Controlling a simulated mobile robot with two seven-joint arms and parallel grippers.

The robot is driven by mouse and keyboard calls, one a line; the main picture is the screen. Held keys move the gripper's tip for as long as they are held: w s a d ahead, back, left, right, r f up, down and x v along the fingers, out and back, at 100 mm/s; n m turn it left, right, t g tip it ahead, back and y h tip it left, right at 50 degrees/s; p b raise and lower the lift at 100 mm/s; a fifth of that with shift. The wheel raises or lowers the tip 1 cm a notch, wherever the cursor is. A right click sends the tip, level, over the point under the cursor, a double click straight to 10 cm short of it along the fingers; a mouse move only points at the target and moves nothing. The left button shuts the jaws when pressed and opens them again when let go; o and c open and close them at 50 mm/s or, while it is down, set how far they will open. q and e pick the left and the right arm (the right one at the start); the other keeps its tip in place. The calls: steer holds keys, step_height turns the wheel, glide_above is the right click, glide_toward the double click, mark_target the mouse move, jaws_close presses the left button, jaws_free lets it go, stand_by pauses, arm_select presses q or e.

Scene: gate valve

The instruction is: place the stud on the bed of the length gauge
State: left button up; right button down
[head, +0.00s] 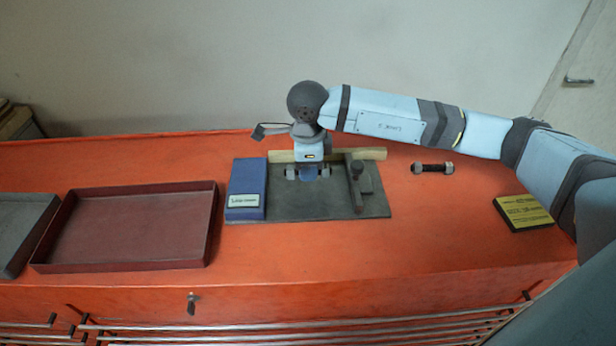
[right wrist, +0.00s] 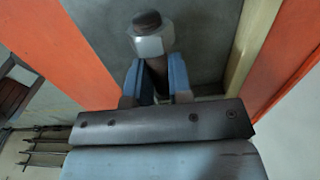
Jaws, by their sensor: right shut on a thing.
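The length gauge has a grey bed plate (head: 300,206) with a blue block (head: 247,190) at its left, a pale strip (head: 372,154) along its back and a dark post (head: 356,190) at its right. My right gripper (head: 309,176) points down over the bed, between block and post. It is shut on the stud (head: 291,174), which lies crosswise with a nut showing on each side of the fingers. In the right wrist view the stud's near nut (right wrist: 152,40) stands out from between the blue fingers (right wrist: 155,82). I cannot tell whether the stud touches the bed. My left gripper is not in view.
Another stud with a red-and-black middle (head: 432,168) lies on the orange bench, right of the gauge. A yellow-and-black block (head: 523,213) is farther right. A dark red tray (head: 130,228) and a grey tray (head: 20,222) are at the left, both empty where visible.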

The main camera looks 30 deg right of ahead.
mark_target(308, 188)
step_height(308, 188, down, 3)
steer(key=shift+f, duration=0.2)
steer(key=shift+f, duration=0.2)
steer(key=c, duration=1)
jaws_free()
steer(key=shift+c, duration=0.2)
steer(key=shift+r, duration=0.1)
